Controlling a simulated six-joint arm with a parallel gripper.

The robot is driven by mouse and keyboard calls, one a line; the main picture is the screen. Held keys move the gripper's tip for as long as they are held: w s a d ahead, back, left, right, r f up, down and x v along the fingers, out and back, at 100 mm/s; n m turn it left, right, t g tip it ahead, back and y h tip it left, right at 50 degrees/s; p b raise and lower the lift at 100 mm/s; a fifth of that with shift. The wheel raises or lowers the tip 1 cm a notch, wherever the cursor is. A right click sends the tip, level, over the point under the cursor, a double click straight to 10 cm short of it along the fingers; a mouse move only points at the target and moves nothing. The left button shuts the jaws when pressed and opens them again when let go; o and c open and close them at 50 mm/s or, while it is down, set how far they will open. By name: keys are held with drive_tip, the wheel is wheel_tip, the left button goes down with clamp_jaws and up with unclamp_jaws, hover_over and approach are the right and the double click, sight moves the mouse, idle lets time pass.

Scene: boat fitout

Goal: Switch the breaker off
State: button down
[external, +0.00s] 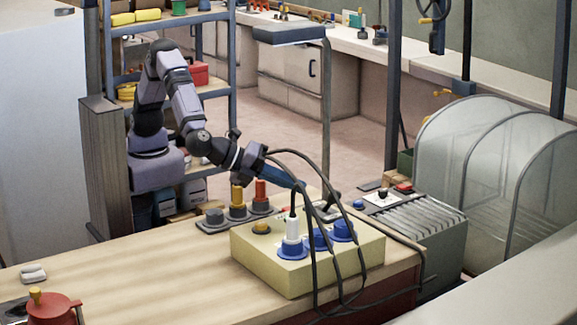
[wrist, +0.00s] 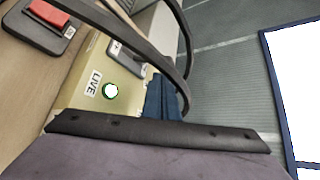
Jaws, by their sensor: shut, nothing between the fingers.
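The pale yellow power box (external: 262,277) sits on the wooden bench. A dark lever (external: 332,199), apparently the breaker's, stands at its back edge. In the wrist view, a grey plate with a dark handle (wrist: 127,57) sits on the box beside a "LIVE" label (wrist: 94,83) and a round white lamp with a green rim (wrist: 110,91). My gripper (external: 302,186) has blue fingers, shut and empty, above the back of the box and left of the lever. Its fingers (wrist: 161,98) also show in the wrist view. Whether they touch anything is unclear.
Black cables (external: 318,240) loop over the box and cross close to my gripper. A white plug (external: 292,229) stands in a blue socket; other blue sockets (external: 317,240) are beside it. Coloured posts (external: 237,203) stand behind left. The bench's left part is mostly clear.

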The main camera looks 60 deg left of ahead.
sight(330, 202)
drive_tip(key=shift+s+d+r+m+h, duration=0.1)
drive_tip(key=shift+s+d+m+h, duration=0.05)
drive_tip(key=shift+s+d, duration=0.3)
drive_tip(key=shift+s+d+r+m+h, duration=0.1)
drive_tip(key=shift+s+d+m+h, duration=0.1)
drive_tip(key=shift+s, duration=0.35)
drive_tip(key=shift+p+x, duration=1.9)
drive_tip(key=shift+x, duration=3.1)
